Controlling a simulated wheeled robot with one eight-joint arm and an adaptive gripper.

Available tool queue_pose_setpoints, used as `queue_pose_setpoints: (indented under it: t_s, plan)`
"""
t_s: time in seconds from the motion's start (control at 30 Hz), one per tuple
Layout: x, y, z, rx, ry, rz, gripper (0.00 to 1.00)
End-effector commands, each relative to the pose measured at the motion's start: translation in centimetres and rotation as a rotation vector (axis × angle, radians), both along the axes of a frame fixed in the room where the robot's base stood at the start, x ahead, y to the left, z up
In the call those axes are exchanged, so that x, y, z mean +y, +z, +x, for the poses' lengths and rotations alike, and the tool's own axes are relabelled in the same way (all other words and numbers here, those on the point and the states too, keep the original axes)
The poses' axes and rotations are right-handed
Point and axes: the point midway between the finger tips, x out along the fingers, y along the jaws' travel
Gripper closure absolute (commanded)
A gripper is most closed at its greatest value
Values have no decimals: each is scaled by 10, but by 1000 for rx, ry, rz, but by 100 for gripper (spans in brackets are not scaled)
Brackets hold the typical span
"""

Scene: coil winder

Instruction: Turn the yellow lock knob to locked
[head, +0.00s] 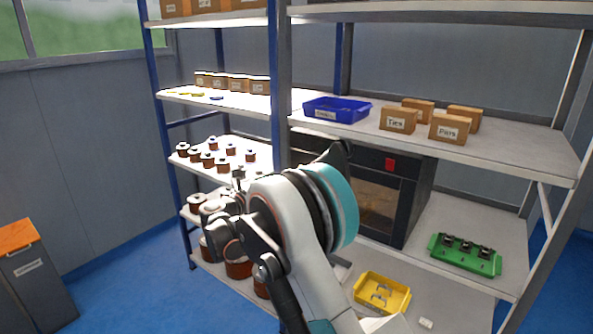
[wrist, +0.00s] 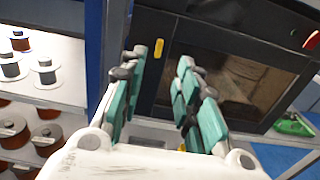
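The black machine (head: 409,195) stands on the middle shelf, with a red button (head: 390,164) at its upper front and a brownish window. In the wrist view, the yellow lock knob (wrist: 159,48) is a small upright yellow bar on the dark panel left of the window (wrist: 215,78). My gripper (wrist: 157,72) is open with teal-padded fingers apart. The knob shows in the gap between the fingers, beyond the tips, and nothing is held. In the head view I cannot make out the knob; my arm covers the left part of the machine.
A blue shelf post (wrist: 95,50) stands just left of the machine. Copper coils and spools (head: 208,160) fill the left shelves. A green tray (head: 464,255) lies right of the machine, and a yellow bin (head: 383,293) is below. A blue bin (head: 336,109) is above.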

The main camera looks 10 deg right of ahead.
Motion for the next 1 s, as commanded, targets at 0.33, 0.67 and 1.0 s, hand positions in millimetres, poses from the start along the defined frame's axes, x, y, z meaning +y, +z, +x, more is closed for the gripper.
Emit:
queue_pose_setpoints:
  t_s: [0.33, 0.67, 1.0]
  plan:
    - [-49, -2, 47, 0, -3, 3, 70]
    - [-83, -1, 82, -1, -1, 4, 70]
    - [-89, 0, 88, -1, 0, 4, 70]
